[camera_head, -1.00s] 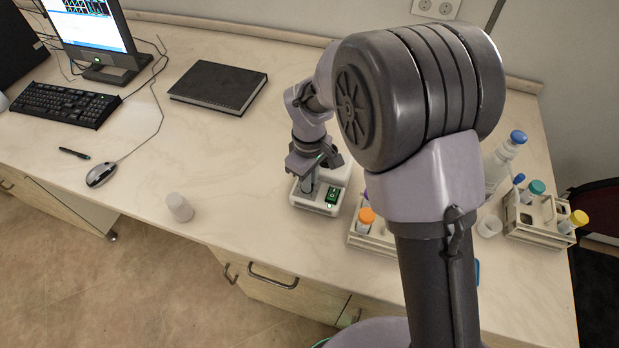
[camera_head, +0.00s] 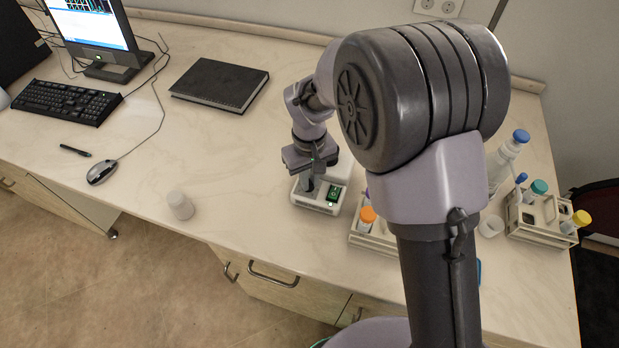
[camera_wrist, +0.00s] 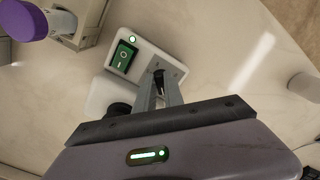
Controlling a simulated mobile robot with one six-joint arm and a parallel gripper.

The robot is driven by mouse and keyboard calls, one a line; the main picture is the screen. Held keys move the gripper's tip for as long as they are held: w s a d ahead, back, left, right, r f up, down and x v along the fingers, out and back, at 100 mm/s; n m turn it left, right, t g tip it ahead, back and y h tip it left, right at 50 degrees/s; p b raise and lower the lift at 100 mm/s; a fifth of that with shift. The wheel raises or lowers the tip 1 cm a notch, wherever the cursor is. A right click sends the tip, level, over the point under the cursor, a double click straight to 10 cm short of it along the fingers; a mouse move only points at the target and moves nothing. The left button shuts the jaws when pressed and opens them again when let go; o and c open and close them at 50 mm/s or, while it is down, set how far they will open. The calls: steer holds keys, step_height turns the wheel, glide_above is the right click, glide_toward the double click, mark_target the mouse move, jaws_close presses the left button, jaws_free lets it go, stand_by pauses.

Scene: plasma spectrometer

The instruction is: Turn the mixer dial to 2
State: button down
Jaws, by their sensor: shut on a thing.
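The mixer (camera_head: 317,206) is a small white device on the table, below my arm in the head view. It also shows in the wrist view (camera_wrist: 171,66). Its green rocker switch (camera_wrist: 123,55) has a small lit green light (camera_wrist: 132,39) beside it. My gripper (camera_wrist: 160,84) reaches down over the mixer next to the switch, and its fingers are shut on the dial. The dial is mostly hidden between the fingers, and I cannot read its marks or setting. In the head view, my gripper (camera_head: 309,183) covers the left part of the mixer.
A tube rack (camera_head: 372,240) with an orange-capped tube stands just right of the mixer, partly behind my arm. Another rack (camera_head: 540,236) is at the far right. A small white container (camera_head: 180,206) stands left near the front edge. A black notebook (camera_head: 219,84) lies behind.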

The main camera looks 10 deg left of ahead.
steer(key=c, duration=1.7)
jaws_free()
steer(key=shift+r, duration=0.1)
step_height(320, 180, up, 17)
steer(key=p, duration=0.5)
steer(key=shift+r, duration=0.15)
